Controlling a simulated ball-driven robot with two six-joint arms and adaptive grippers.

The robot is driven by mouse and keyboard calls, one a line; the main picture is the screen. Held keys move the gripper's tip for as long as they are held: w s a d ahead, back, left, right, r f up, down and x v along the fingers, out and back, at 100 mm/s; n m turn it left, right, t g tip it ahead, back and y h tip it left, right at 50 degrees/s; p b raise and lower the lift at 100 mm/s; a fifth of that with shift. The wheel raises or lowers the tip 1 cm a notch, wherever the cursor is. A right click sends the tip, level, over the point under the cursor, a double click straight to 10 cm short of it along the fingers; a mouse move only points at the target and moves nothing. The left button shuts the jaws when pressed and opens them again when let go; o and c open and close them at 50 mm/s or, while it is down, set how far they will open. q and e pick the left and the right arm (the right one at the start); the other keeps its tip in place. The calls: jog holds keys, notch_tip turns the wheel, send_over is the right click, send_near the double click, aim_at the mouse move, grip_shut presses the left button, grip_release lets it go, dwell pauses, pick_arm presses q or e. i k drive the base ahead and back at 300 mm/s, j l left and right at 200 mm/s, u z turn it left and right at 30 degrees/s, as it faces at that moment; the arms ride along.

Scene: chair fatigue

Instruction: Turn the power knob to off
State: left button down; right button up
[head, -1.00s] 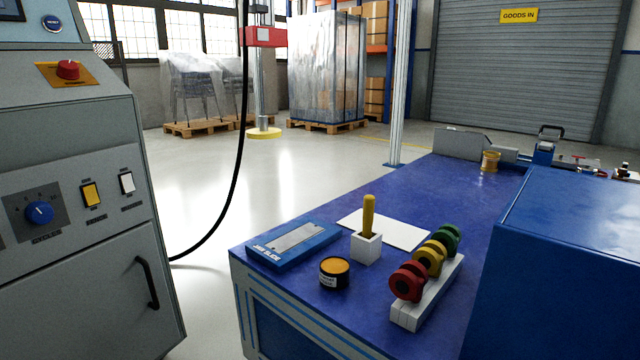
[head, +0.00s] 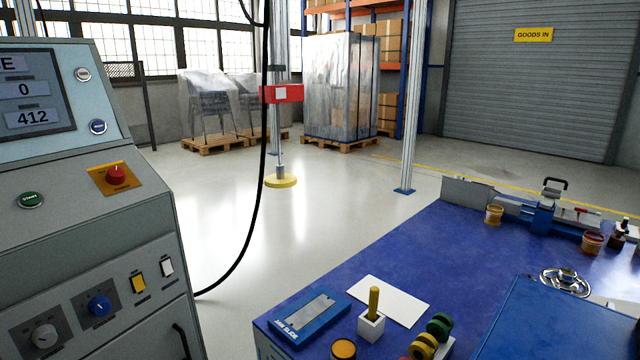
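The grey control cabinet (head: 120,235) stands at the left of the head view. Low on its sloped front is a blue rotary knob (head: 99,304) on a dark square plate, with a pale pointer mark. To its left is a grey knob (head: 44,336) on a similar plate. The small labels are too blurred to read, so I cannot tell for sure which knob is the power knob or its setting. A red knob or button (head: 116,175) sits on an orange plate higher up. Neither of my grippers is in view.
Yellow (head: 138,283) and white (head: 167,267) switches sit right of the knobs. A display (head: 30,100) shows 0 and 412. A black cable (head: 258,190) hangs beside the cabinet. A blue bench (head: 400,250) with tools fills the right. Open floor lies between.

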aim_at(115, 175)
jog(key=u, duration=1.55)
